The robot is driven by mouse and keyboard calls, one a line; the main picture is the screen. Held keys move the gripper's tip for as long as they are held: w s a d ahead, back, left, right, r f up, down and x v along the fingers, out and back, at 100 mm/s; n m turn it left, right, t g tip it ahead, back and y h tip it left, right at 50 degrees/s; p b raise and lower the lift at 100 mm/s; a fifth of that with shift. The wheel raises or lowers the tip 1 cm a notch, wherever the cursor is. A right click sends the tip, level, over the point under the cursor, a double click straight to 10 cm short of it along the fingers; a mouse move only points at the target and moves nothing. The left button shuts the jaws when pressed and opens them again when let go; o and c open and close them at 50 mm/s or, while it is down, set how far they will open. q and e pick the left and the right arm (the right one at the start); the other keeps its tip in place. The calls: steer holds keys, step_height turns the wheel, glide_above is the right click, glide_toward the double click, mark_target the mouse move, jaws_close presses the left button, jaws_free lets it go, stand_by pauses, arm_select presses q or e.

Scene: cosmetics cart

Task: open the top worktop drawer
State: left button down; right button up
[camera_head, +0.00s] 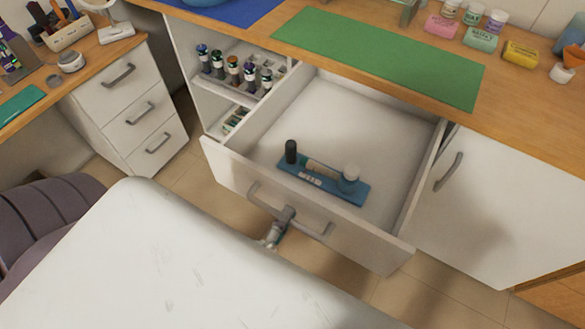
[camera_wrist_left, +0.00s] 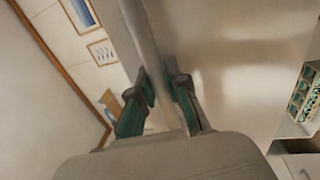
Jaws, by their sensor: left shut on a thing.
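The top worktop drawer (camera_head: 350,110) is pulled out from under the wooden worktop, and its white inside shows. A blue tray (camera_head: 340,188) lies in it, holding a black-capped bottle (camera_head: 291,151), a tube and a small pale-lidded jar (camera_head: 349,177). My left gripper (camera_head: 286,213) is at the middle of the grey bar handle (camera_head: 259,202) on the drawer front. In the left wrist view its green-padded fingers (camera_wrist_left: 160,97) are shut around the handle bar (camera_wrist_left: 140,35). My right gripper is not in view.
A rack of small bottles (camera_head: 234,72) stands in the open compartment left of the drawer. A closed white cabinet door (camera_head: 480,205) is on the right. A three-drawer unit (camera_head: 130,110) stands at the left. A large white surface fills the lower left foreground.

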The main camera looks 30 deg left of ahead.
arm_select(q)
steer(key=shift+s, duration=0.1)
stand_by(0.3)
steer(key=c, duration=1.1)
jaws_free()
steer(key=shift+c, duration=0.2)
steer(key=shift+s, duration=0.1)
steer(key=s+f, duration=0.2)
steer(key=s, duration=0.9)
steer(key=shift+s+a+f, duration=0.15)
steer(key=shift+s+a, duration=0.1)
steer(key=shift+s, duration=0.1)
